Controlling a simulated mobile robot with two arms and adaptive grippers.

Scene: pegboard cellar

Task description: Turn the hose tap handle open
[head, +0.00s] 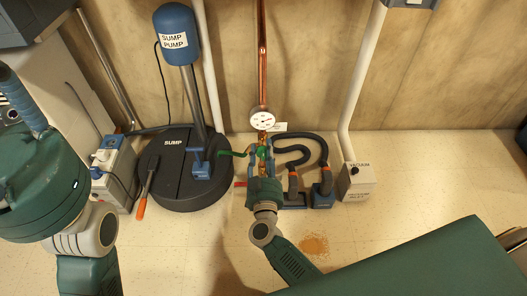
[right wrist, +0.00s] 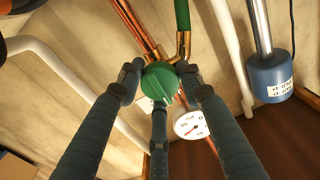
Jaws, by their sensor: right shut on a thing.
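The hose tap's handle is a round green knob (right wrist: 160,83) on the copper pipework; it also shows small in the head view (head: 264,152). My right gripper (head: 263,160) is around it, with fingers on both sides and a third finger below in the right wrist view, shut on the knob. The fingers and palm hide part of the tap in the head view. A green hose piece (head: 232,153) sticks out to the left of the tap. Part of my left gripper (head: 22,100) shows at the left edge; its fingertips are not clear.
A white gauge (head: 263,120) sits on the copper pipe (head: 262,60) above the tap. A black sump lid (head: 170,165) with a blue pump (head: 177,30) is left. Dark hoses (head: 292,153) and a vacuum box (head: 357,182) are right. Orange powder (head: 314,245) lies on the floor.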

